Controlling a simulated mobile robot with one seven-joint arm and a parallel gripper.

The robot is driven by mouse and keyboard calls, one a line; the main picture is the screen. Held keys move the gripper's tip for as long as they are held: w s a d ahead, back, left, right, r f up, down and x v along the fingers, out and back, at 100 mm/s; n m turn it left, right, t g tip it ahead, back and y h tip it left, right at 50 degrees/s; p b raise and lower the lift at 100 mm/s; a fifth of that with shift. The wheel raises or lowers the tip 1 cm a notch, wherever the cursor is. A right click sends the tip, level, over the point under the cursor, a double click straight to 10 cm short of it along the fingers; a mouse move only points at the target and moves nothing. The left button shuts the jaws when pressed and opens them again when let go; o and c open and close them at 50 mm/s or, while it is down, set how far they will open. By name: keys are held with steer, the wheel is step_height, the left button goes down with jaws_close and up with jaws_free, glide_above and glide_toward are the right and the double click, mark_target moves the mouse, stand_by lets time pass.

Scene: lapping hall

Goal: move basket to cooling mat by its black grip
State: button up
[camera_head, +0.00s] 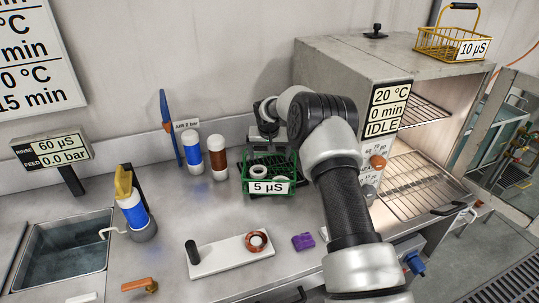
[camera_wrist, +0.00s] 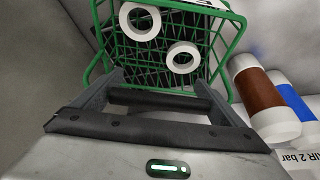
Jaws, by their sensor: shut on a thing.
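A green wire basket (camera_head: 245,180) with a "5 µS" label stands on or just over the steel bench, in front of the back wall. White rings lie in it; they also show in the wrist view, where the green basket (camera_wrist: 239,40) fills the top. My gripper (camera_head: 268,132) is over the basket, shut on its black grip (camera_wrist: 160,100), which lies crosswise between the fingers. A yellow wire basket (camera_head: 422,44) labelled "10 µS", with a black grip (camera_head: 464,6), stands on top of the oven. I cannot make out a cooling mat.
The oven (camera_head: 340,62) reads "IDLE"; its chamber with wire racks is open. Left of the green basket stand a blue-and-white bottle (camera_head: 191,150) and a brown one (camera_head: 217,157). A white board (camera_head: 225,259), a purple block (camera_head: 303,241) and a sink (camera_head: 65,255) are nearer.

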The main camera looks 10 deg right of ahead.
steer(key=shift+w, duration=0.1)
steer(key=o, duration=1.4)
steer(key=shift+f, duration=0.1)
